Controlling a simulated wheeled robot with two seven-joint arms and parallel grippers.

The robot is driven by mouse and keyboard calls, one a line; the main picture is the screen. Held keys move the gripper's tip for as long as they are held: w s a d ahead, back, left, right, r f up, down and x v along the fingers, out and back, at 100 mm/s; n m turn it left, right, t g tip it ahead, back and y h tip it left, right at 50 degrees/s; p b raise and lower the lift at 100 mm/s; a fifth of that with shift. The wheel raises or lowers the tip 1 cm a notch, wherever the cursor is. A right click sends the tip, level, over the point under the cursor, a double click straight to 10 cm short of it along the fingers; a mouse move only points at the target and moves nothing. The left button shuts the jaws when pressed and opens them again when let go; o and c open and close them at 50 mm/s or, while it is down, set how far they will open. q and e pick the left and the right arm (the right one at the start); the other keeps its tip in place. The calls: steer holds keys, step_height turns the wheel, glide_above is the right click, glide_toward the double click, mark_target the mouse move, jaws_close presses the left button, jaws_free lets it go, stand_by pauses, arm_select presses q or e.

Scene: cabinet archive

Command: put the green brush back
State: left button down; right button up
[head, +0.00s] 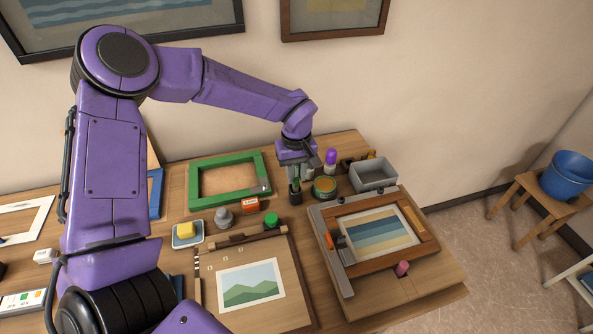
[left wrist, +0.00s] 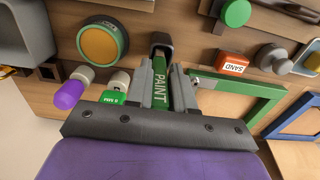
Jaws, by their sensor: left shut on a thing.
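My left gripper (head: 295,177) points down over the back of the workbench, between the green frame and a round tin. It is shut on the green brush (left wrist: 159,88), whose green body with the word PAINT shows between the fingers in the left wrist view. A little of the green brush (head: 296,185) shows below the fingers in the head view. A small dark holder (head: 295,197) is right beneath it; its dark rim also shows in the left wrist view (left wrist: 162,40). I cannot tell how far the brush is inside it. My right gripper is not in view.
The round tin (head: 325,187) and a purple-capped bottle (head: 330,157) stand close on the right, with a grey bin (head: 374,174) beyond. The green frame (head: 229,153) lies to the left. An orange SAND block (head: 251,205) and a green knob (head: 271,220) are nearby.

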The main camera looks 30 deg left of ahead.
arm_select(q)
steer(key=shift+s+d+f, duration=0.1)
steer(key=shift+s+d, duration=0.05)
steer(key=shift+s, duration=0.25)
steer(key=shift+f, duration=0.1)
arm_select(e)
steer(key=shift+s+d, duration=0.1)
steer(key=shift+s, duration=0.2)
arm_select(q)
steer(key=c, duration=1)
jaws_free()
steer(key=shift+w+f, duration=0.1)
steer(key=shift+w, duration=0.15)
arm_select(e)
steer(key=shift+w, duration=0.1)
arm_select(q)
steer(key=shift+s, duration=0.1)
step_height(320, 180, up, 13)
steer(key=b, duration=0.2)
steer(key=shift+r+b, duration=0.2)
steer(key=shift+b, duration=0.1)
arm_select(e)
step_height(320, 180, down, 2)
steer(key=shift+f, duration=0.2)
